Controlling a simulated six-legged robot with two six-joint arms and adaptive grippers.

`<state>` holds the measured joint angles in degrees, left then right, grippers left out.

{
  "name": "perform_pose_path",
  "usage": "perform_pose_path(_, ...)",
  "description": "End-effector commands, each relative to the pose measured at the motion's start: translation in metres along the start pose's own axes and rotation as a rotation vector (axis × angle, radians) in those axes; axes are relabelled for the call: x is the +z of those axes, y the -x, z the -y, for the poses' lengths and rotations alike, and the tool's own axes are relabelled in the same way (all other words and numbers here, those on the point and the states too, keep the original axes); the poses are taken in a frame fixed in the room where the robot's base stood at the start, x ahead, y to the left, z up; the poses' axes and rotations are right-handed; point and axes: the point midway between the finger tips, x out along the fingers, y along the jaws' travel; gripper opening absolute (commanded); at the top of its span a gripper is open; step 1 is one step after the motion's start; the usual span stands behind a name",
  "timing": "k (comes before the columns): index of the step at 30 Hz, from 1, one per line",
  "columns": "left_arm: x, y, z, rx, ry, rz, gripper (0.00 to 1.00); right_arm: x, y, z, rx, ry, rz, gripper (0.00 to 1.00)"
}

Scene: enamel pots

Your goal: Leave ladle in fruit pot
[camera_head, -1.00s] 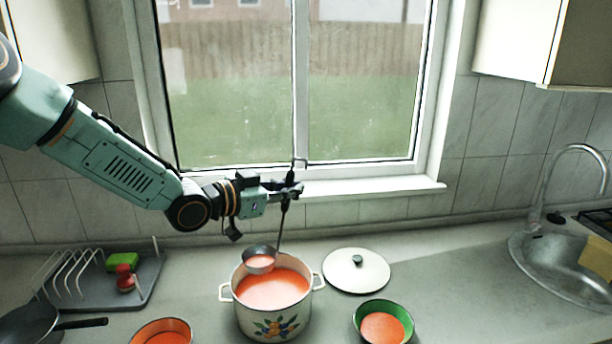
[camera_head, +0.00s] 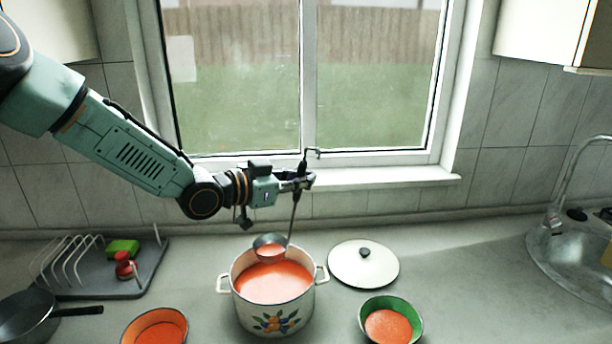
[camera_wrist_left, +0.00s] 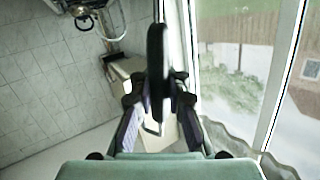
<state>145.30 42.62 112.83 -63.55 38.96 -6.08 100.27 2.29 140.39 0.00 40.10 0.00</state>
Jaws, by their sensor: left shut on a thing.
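The fruit pot (camera_head: 273,307) is white enamel with painted fruit and stands on the counter, holding orange-red soup (camera_head: 272,283). My left gripper (camera_head: 304,181) is above and behind the pot, shut on the ladle's dark handle (camera_head: 294,216). The ladle's bowl (camera_head: 269,247) hangs at the pot's back rim, above the soup, with some soup in it. In the left wrist view, the ladle handle (camera_wrist_left: 157,75) runs between the fingers of my left gripper (camera_wrist_left: 160,90). My right gripper is not in view.
The pot's white lid (camera_head: 347,270) lies right of the pot. A green bowl (camera_head: 416,310) and an orange bowl (camera_head: 128,325), both with soup, stand on either side. A dish rack (camera_head: 75,290), pan (camera_head: 25,318) and sink (camera_head: 560,262) are further out.

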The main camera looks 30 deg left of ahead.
Motion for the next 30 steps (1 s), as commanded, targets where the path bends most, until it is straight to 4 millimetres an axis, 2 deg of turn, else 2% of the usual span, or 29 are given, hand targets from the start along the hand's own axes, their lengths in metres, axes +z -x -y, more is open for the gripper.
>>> perform_pose_path(1,0.012,-0.003,-0.002,-0.001,0.000,-0.001,0.00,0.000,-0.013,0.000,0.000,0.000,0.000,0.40)
perform_pose_path(3,0.020,-0.004,-0.003,-0.001,-0.001,-0.001,0.00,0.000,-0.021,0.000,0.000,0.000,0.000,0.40)
perform_pose_path(30,0.137,-0.030,-0.020,0.000,-0.001,0.000,0.00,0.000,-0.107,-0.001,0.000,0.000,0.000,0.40)
